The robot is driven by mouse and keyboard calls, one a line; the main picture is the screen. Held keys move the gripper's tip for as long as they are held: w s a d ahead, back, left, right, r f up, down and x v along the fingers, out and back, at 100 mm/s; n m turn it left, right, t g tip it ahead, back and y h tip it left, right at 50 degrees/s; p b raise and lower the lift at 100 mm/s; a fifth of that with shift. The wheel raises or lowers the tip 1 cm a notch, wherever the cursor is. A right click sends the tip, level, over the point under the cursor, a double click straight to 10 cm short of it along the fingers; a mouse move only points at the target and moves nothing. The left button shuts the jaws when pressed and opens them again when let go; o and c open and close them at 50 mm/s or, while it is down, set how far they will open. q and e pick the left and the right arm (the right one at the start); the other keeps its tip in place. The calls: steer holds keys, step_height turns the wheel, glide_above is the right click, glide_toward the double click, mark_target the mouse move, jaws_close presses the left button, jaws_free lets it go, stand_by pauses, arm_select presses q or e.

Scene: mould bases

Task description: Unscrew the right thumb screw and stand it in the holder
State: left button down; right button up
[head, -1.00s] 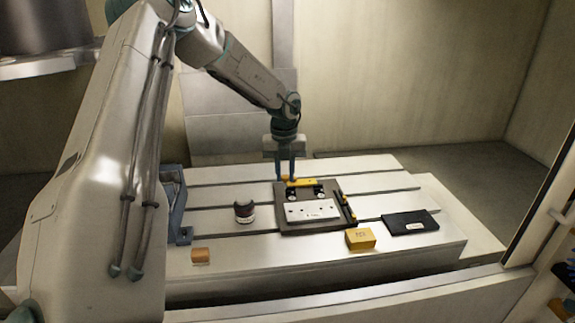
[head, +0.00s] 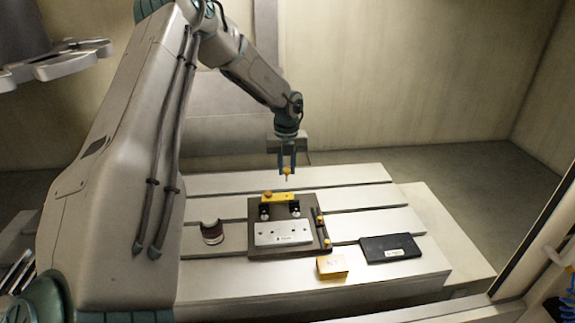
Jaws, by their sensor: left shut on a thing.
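My left gripper (head: 287,163) is shut on a small orange thumb screw (head: 287,174). It holds the screw upright in the air, apart from the mould base, with the thin shank pointing down. Below is the dark mould base (head: 258,206), with a yellow bar (head: 283,198) along its back. Another orange thumb screw (head: 267,196) sits at the left end of the bar. A pale metal plate (head: 283,233) lies at the front of the base. A dark strip with small orange parts (head: 320,225) runs along the right edge; whether it is the holder I cannot tell. My right gripper is out of view.
A dark round pot (head: 212,232) stands left of the base. A yellow box (head: 332,266) stands in front of it, and a flat black case (head: 391,248) lies to the right. The slotted table (head: 345,180) is clear behind the base.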

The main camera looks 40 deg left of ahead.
arm_select(q)
steer(key=shift+f, duration=1.65)
steer(key=shift+f+b, duration=0.95)
steer(key=shift+b, duration=0.25)
steer(key=shift+b, duration=0.3)
steer(key=shift+b, duration=0.4)
steer(key=shift+f+b, duration=0.1)
steer(key=shift+b, duration=0.5)
